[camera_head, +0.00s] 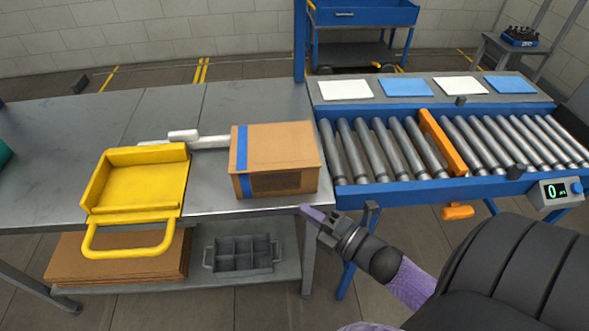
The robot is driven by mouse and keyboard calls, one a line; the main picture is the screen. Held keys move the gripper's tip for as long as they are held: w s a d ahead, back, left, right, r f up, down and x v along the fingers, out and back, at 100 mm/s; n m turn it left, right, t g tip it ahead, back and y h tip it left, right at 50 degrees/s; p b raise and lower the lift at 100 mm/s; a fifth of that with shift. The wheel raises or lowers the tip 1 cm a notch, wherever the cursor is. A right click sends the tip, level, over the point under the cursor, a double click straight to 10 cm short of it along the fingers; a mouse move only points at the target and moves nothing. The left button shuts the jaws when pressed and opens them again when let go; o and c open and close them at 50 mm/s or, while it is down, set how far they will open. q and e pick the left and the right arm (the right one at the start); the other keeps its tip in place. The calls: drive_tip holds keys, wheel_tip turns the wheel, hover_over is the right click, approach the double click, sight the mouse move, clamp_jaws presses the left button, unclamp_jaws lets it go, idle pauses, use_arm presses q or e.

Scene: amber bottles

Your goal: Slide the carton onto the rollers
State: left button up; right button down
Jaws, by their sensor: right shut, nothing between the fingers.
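The carton (288,150) is a brown box with a blue tape strip. It sits upright on the grey metal table (75,125), at its right end, close to the rollers. The rollers (395,148) are grey cylinders in a blue conveyor frame just right of the table. My right gripper (308,212) comes in from the lower right. It is shut and empty, in front of the carton's near right corner and apart from it in the picture. My left gripper is not in view.
An orange bar (442,142) crosses the rollers. A yellow tray with a handle (140,187) is left of the carton, and a white-handled tool (183,136) lies behind it. White and blue sheets (407,86) lie along the conveyor's far side. A display box (556,192) is at the right.

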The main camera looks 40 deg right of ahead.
sight(290, 174)
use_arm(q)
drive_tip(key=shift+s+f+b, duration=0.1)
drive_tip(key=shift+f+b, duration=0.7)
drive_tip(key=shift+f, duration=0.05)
use_arm(e)
drive_tip(key=shift+w+d, duration=0.2)
drive_tip(key=shift+w, duration=2.1)
drive_tip(key=shift+w+d, duration=0.15)
drive_tip(key=shift+w, duration=2.1)
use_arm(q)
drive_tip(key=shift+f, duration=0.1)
use_arm(e)
drive_tip(key=shift+w+d, duration=0.1)
drive_tip(key=shift+w+d, duration=0.15)
drive_tip(key=shift+w, duration=0.15)
drive_tip(key=shift+w+d+f+b, duration=0.1)
drive_tip(key=shift+w+d+b, duration=0.15)
drive_tip(key=shift+w+d, duration=0.25)
drive_tip(key=shift+w+d+b, duration=0.25)
drive_tip(key=shift+w, duration=0.45)
drive_tip(key=shift+w+d, duration=0.15)
drive_tip(key=shift+w, duration=0.05)
drive_tip(key=shift+s, duration=0.25)
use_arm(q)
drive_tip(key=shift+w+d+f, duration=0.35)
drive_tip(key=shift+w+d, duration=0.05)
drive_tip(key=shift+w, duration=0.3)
